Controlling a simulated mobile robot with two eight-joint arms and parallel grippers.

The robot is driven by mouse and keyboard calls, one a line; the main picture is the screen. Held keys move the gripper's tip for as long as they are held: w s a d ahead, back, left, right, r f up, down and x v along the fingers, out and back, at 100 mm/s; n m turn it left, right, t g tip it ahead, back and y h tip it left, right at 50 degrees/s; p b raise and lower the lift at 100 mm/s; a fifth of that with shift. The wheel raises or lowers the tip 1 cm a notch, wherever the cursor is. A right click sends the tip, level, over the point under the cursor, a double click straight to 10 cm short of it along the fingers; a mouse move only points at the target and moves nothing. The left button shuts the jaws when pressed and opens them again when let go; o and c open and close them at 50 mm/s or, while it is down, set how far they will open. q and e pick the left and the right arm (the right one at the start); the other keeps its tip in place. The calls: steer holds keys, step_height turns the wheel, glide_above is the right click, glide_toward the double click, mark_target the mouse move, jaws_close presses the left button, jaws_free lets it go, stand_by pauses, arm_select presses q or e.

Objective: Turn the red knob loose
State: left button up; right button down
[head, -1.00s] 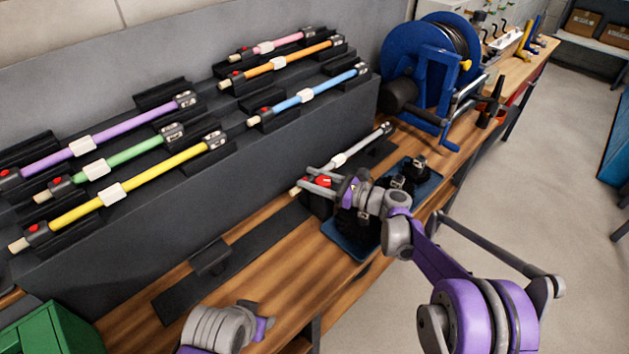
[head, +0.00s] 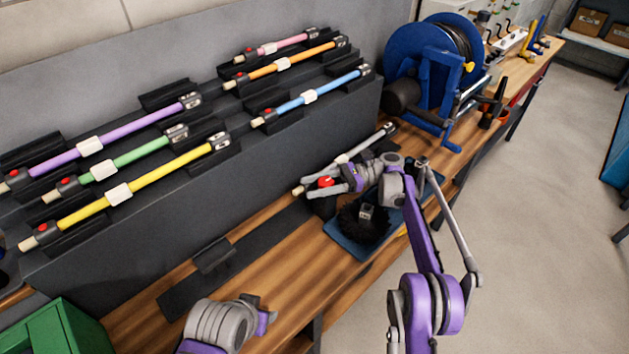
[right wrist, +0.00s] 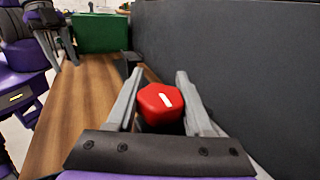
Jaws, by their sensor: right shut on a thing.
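The red knob (head: 325,181) sits near the left end of a grey rod (head: 365,146) on the bench. In the right wrist view the red knob (right wrist: 160,103) is a hexagonal cap with a white mark, between my fingers. My right gripper (head: 328,183) is shut on it, one finger on each side; it also shows in the right wrist view (right wrist: 158,100). Part of the rod is hidden behind the gripper. My left gripper (head: 265,312) is at the bottom of the head view, away from the knob; its fingers are too unclear to judge.
Several coloured rods, such as the yellow one (head: 140,187), lie in holders on the dark sloped rack. A blue tray (head: 342,243) holds black brushes (head: 362,220). A blue reel (head: 430,75) stands behind. A green box (head: 60,325) is at lower left.

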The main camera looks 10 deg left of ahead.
arm_select(q)
steer(key=shift+w+r+p, duration=0.1)
steer(key=shift+r+p, duration=0.35)
steer(key=shift+r, duration=0.15)
arm_select(e)
steer(key=shift+s+n+g+h, duration=0.1)
steer(key=shift+n+g+h, duration=0.2)
steer(key=shift+n+g, duration=0.15)
steer(key=shift+g, duration=0.25)
steer(key=shift+c, duration=1.4)
jaws_free()
